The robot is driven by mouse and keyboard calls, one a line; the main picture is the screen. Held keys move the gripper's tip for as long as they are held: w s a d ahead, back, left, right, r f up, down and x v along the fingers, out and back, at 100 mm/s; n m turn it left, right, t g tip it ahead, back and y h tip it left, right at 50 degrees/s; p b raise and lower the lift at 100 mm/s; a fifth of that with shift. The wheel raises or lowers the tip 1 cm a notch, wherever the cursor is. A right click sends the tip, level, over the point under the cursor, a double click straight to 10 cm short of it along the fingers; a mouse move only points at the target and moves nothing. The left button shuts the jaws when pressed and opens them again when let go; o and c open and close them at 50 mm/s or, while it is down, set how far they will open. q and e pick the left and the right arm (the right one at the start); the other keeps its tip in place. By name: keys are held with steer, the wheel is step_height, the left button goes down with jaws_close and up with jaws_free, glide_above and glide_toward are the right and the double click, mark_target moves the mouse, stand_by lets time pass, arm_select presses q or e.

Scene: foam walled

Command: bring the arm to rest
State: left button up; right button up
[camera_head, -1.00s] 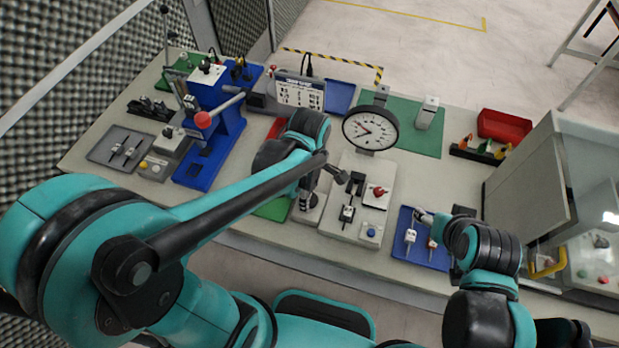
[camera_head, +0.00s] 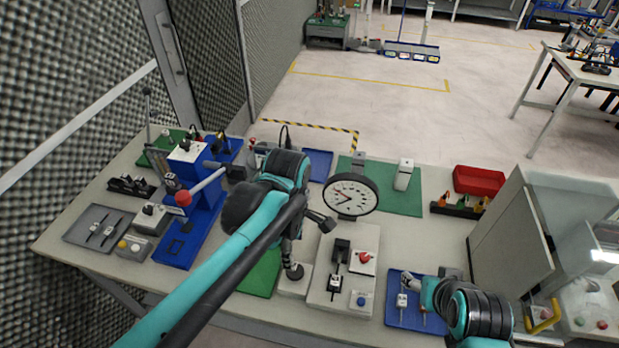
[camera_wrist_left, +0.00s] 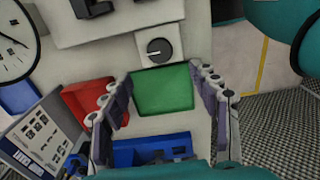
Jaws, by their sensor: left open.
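My left arm comes in from the lower left in the head view. Its gripper (camera_head: 308,242) hangs over the workbench, left of the round dial gauge (camera_head: 350,195), near a small box with a black knob (camera_head: 294,283). In the left wrist view, the left gripper (camera_wrist_left: 160,88) is open. Its two fingers stand apart with nothing between them, above a green mat (camera_wrist_left: 163,90). My right arm is at the lower right in the head view. Its gripper (camera_head: 412,285) is over or beside a blue tray (camera_head: 430,318); its fingers are too small to read.
A blue press (camera_head: 200,225) with a red-knobbed lever stands left of the left arm. A plate with a red button (camera_head: 365,258) lies just right of its gripper. A red bin (camera_head: 479,181) and a grey, glazed cabinet (camera_head: 515,230) stand right. Open floor lies behind the bench.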

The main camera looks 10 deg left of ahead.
arm_select(q)
steer(key=s+a+m+t, duration=0.1)
steer(key=a+m+t, duration=0.2)
steer(key=m, duration=0.6)
steer(key=s+a+f+m+t+b, duration=0.1)
steer(key=m+t, duration=0.3)
steer(key=m, duration=0.4)
steer(key=shift+s+a+m, duration=0.4)
steer(key=shift+s+a, duration=0.2)
steer(key=shift+a, duration=0.3)
steer(key=shift+c, duration=0.4)
